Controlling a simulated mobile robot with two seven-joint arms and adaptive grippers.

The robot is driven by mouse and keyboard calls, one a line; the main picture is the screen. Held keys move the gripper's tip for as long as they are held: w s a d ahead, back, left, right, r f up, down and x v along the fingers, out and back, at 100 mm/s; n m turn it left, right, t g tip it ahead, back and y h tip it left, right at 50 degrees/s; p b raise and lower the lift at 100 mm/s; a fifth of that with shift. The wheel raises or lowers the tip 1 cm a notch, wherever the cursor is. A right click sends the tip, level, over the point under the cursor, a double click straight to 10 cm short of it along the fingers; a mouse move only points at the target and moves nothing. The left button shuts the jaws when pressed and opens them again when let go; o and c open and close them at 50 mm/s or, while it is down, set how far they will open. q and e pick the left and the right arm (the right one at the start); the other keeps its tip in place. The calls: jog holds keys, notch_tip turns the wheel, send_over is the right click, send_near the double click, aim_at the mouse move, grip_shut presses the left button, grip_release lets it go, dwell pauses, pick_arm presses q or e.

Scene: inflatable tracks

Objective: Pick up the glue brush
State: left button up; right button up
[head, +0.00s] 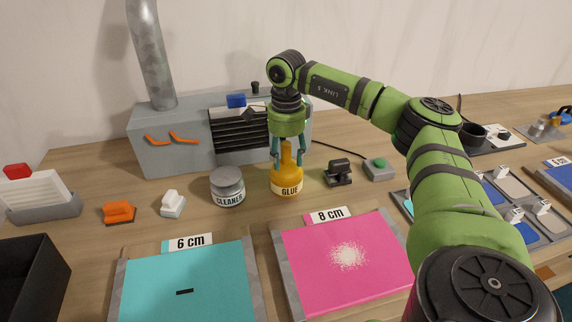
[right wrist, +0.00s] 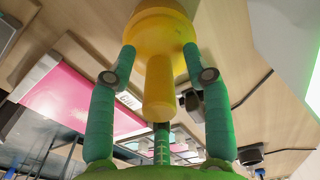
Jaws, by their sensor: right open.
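The yellow glue bottle (head: 287,183), labelled GLUE, stands upright on the table in the head view. The glue brush's yellow handle (head: 286,151) rises from its top. In the right wrist view the handle (right wrist: 158,88) points toward my palm. My right gripper (head: 289,157) points down over the bottle and is open. I see a gap between the handle and each finger. The brush's lower end is hidden in the bottle. My left gripper is not in view.
A grey cleaner jar (head: 227,187) stands close left of the bottle, and a black device (head: 338,172) to its right. A grey machine (head: 165,145) is behind. A teal panel (head: 190,285) and a pink panel (head: 375,265) lie in front.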

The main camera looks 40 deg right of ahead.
grip_shut()
jog(key=shift+r, duration=0.15)
